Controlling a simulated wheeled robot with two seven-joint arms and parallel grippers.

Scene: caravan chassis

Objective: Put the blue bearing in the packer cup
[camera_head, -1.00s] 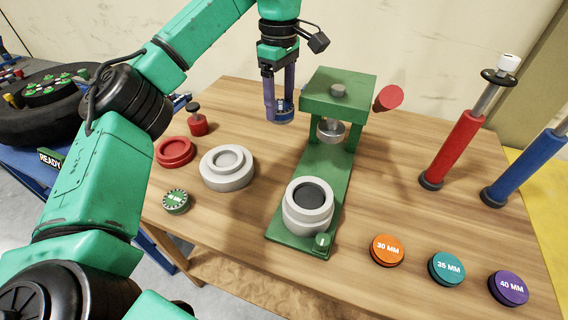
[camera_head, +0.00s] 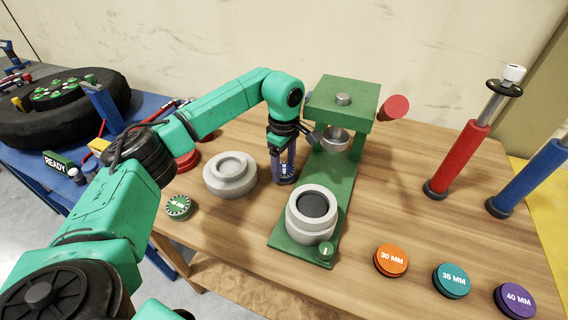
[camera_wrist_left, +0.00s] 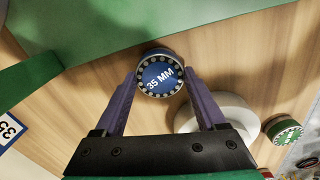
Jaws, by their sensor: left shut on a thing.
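My left gripper (camera_head: 286,178) is shut on the blue bearing (camera_head: 286,171). In the left wrist view the bearing (camera_wrist_left: 160,77) shows its face marked 35 MM, between the purple fingers (camera_wrist_left: 160,84). In the head view it is low between the grey stepped cup (camera_head: 230,187) and the green press (camera_head: 342,100). A pale round cup with a dark inside (camera_head: 311,230), which looks like the packer cup, stands on the front of the press base, to the right of and nearer than the gripper. The bearing is outside it. My right gripper is not in view.
The press ram (camera_head: 334,140) overhangs the back of the base. A green bearing (camera_head: 179,207) lies at the left. Orange (camera_head: 391,260), teal (camera_head: 451,279) and purple (camera_head: 515,299) discs lie at the front right. Red (camera_head: 460,160) and blue (camera_head: 530,175) cylinders stand at the right.

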